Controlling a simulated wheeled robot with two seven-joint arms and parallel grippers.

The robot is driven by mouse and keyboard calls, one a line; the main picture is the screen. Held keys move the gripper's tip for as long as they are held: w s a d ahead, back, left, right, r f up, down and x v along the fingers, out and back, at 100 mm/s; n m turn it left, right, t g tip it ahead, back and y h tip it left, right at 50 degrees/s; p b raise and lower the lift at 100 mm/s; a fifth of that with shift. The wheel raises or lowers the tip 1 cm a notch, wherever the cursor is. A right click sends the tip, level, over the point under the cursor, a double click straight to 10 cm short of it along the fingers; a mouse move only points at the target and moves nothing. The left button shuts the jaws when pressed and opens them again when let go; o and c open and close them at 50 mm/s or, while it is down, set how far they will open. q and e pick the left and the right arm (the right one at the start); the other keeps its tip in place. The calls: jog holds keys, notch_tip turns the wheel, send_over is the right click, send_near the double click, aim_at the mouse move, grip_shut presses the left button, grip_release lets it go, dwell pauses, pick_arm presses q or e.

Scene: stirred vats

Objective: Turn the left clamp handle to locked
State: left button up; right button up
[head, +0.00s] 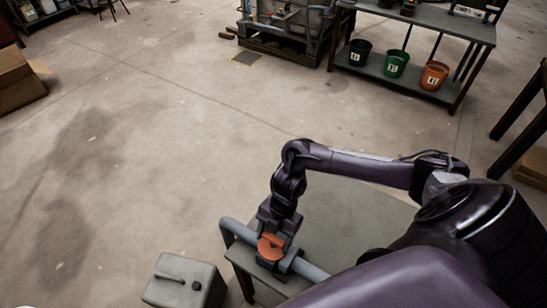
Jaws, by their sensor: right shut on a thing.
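An orange clamp handle (270,247) sits on a grey pipe (238,230) that runs along the front edge of a grey-green table (345,215). My right gripper (274,236) reaches down from above and is shut on the orange handle. The fingers and the clamp body partly hide each other, so the handle's exact angle is hard to tell. No second clamp handle shows in this view. My left gripper is not in view.
A grey box (185,282) with a bar handle stands left of the table. At the back are a framed tank (290,20) and a bench (440,25) with black, green and orange buckets below. Cardboard boxes (15,80) lie at far left. The floor between is clear.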

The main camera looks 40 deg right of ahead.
jog(key=shift+w, duration=0.1)
jog(key=o, duration=1)
jog(key=b+v, duration=0.1)
jog(key=v, duration=0.6)
jog(key=shift+d+r, duration=0.15)
jog(key=shift+r, duration=0.25)
jog(key=shift+f, duration=0.1)
